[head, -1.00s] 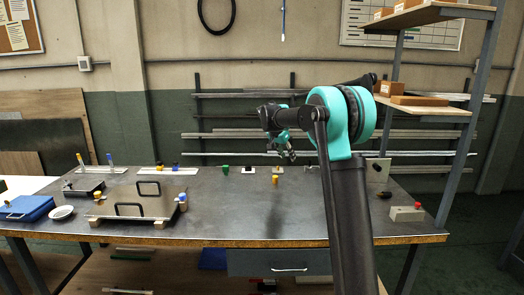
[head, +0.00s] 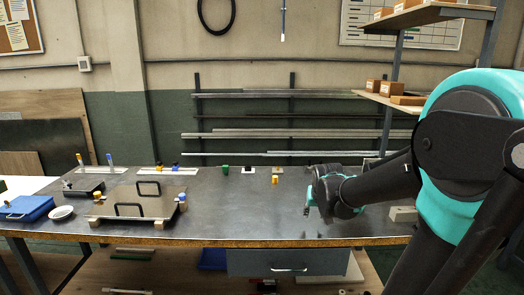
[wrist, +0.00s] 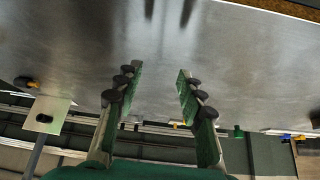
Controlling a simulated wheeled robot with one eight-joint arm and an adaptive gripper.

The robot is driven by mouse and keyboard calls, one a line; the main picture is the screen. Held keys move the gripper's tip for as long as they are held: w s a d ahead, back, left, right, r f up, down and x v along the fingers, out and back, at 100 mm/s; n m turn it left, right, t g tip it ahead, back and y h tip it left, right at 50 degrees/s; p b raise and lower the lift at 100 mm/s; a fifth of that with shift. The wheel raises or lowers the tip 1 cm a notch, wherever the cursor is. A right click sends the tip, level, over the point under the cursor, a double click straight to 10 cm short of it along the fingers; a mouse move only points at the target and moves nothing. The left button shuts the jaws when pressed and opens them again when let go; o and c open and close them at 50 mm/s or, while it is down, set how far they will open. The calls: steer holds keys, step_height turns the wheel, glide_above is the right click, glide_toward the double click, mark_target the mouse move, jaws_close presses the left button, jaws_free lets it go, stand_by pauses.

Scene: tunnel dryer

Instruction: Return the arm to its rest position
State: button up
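My gripper (head: 318,197) is low over the right half of the metal workbench (head: 240,215) in the head view, at the end of my arm, which reaches in from the right edge. In the wrist view my gripper (wrist: 158,80) has its two green-padded fingers apart. Nothing is between them, and the bare bench top shows beyond the fingertips. In the head view the fingers are small and partly hidden by the wrist.
A clear panel with black handles (head: 135,205), a blue case (head: 25,208) and a white dish (head: 61,213) are at the left. A green block (head: 225,170) and a yellow piece (head: 275,180) stand near the back. Shelving (head: 388,125) rises at the right. The bench's front middle is clear.

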steer(key=s+f+g, duration=0.1)
steer(key=s+f, duration=0.4)
steer(key=s, duration=0.4)
steer(key=s+f+n+g, duration=0.1)
steer(key=s+f, duration=0.4)
steer(key=s, duration=0.5)
steer(key=shift+d+f, duration=0.2)
steer(key=shift+f, duration=0.05)
